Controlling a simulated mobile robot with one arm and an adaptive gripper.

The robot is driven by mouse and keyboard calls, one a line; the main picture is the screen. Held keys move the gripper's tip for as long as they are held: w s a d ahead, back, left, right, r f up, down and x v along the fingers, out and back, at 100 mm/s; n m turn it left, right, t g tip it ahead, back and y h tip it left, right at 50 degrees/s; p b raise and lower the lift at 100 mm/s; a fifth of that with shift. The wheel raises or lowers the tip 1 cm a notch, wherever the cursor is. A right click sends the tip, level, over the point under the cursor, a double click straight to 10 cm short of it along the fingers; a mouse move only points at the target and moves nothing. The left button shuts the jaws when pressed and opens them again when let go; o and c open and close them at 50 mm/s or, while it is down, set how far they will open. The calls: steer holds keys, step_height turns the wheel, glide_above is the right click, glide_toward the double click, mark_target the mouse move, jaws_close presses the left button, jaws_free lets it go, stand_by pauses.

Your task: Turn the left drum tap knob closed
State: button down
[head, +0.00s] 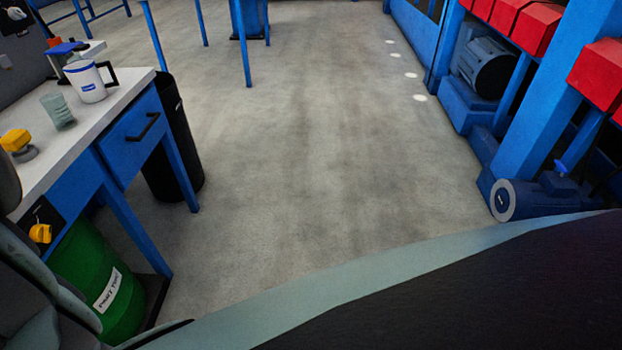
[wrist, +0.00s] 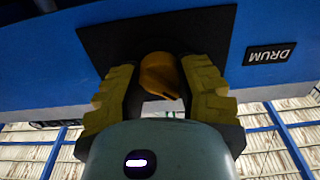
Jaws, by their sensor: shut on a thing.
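In the wrist view an orange knob (wrist: 163,72) sits on a black plate (wrist: 205,30) on a blue panel. My gripper (wrist: 160,80) has its yellow ridged fingers on both sides of this knob and is shut on it. A black label reading DRUM (wrist: 269,54) appears upside down to the right. In the head view a yellow knob (head: 40,233) shows on a dark plate on the bench's side, with no fingers around it. My gripper's fingers are hidden there, and my arm covers the lower left corner.
A green drum (head: 85,270) with a white label stands under the bench. On the white benchtop (head: 90,125) are a mug (head: 88,82), a clear cup (head: 57,110) and a yellow item (head: 15,140). A black bin (head: 175,140) stands beside it. The middle floor is clear.

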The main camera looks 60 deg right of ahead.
steer(key=shift+f, duration=0.15)
steer(key=c, duration=0.5)
jaws_free()
steer(key=shift+w, duration=0.1)
steer(key=v, duration=1.2)
